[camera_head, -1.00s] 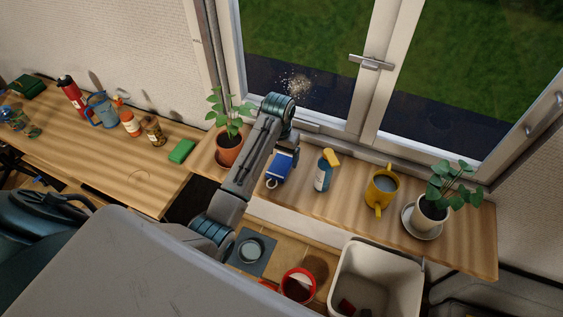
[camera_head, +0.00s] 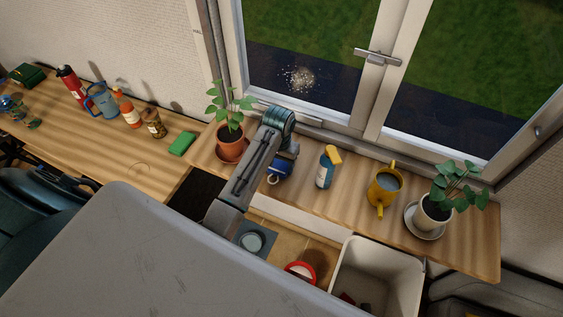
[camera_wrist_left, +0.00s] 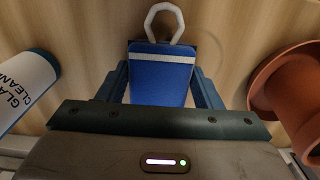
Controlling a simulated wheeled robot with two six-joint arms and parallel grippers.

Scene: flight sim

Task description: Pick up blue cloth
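The blue cloth (camera_head: 279,172) lies on the wooden windowsill shelf (camera_head: 340,199), partly hidden under my left gripper (camera_head: 285,163). In the left wrist view the cloth (camera_wrist_left: 160,82) is a blue block with a white band and a pale loop at its far end. The left gripper's fingers (camera_wrist_left: 160,68) are spread, one on each side of the cloth. I cannot tell whether they touch it. My right gripper is not in view.
A potted plant (camera_head: 230,147) stands just left of the cloth and a spray bottle (camera_head: 325,171) just right. A yellow watering can (camera_head: 383,186) and another plant (camera_head: 433,208) stand further right. A white bin (camera_head: 409,278) is below. The window is behind.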

